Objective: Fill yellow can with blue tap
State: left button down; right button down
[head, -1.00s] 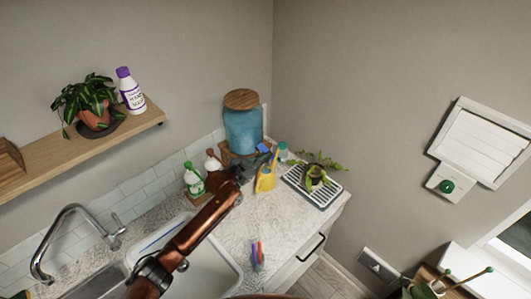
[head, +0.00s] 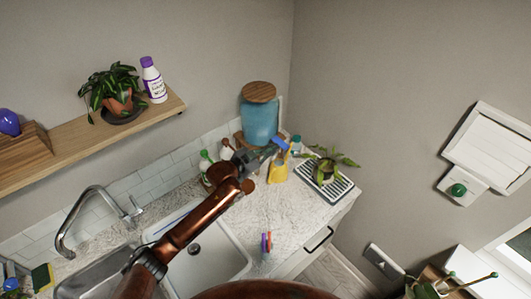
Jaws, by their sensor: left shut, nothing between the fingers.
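The yellow can (head: 278,173) stands on the counter in front of the water dispenser (head: 259,120), a blue-tinted jar with a wooden lid. The blue tap (head: 280,143) shows at the dispenser's lower right, above the can. My left gripper (head: 271,151) is shut and empty, close beside the blue tap and just above the can's left side. Whether it touches the tap cannot be told. My left arm hides part of the dispenser's base and the counter. The water level inside the can is not visible. My right gripper is not in view.
Spray bottles (head: 206,167) stand left of my gripper. A potted plant (head: 327,171) sits on a striped drying tray (head: 334,190) to the right. The sink (head: 225,258) and faucet (head: 90,205) lie left. Counter (head: 290,220) in front of the can is mostly clear.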

pick_arm(q)
jog(key=shift+v, duration=2.1)
